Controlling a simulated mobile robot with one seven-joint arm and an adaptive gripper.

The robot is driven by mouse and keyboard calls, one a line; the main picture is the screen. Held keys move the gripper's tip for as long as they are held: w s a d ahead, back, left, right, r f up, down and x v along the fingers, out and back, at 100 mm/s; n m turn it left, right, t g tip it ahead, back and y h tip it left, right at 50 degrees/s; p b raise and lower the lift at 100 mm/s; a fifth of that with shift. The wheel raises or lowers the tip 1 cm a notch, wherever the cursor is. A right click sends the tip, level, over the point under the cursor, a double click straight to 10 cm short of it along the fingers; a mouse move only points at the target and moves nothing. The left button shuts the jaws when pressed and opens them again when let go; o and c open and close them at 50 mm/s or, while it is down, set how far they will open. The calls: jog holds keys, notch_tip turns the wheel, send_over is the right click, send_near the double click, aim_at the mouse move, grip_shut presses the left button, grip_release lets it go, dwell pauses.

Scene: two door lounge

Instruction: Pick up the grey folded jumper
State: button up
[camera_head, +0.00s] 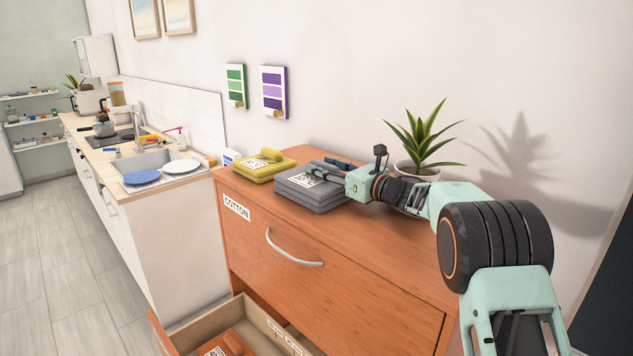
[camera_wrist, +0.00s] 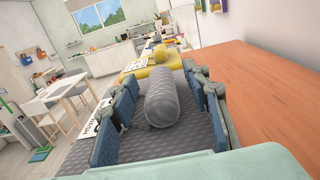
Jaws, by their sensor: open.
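The grey folded jumper (camera_head: 312,188) lies on top of a wooden chest of drawers, with a white printed label on it. My gripper (camera_head: 328,169) is just above it, reaching in from the right. In the wrist view the jumper (camera_wrist: 95,147) fills the lower middle, and a grey rolled part (camera_wrist: 166,97) of it stands up between the two blue-padded fingers. My gripper (camera_wrist: 165,105) is open, with one finger on each side of that roll. I cannot tell whether the fingers touch it.
A yellow folded garment (camera_head: 263,165) lies just left of the jumper. A potted plant (camera_head: 420,140) stands behind my arm by the wall. The chest (camera_head: 330,285) is labelled COTTON; its lower drawer (camera_head: 190,325) is open with an orange item inside.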

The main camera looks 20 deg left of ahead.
grip_shut()
jog(key=shift+r, duration=0.1)
jog(key=shift+r, duration=0.1)
dwell(0.4)
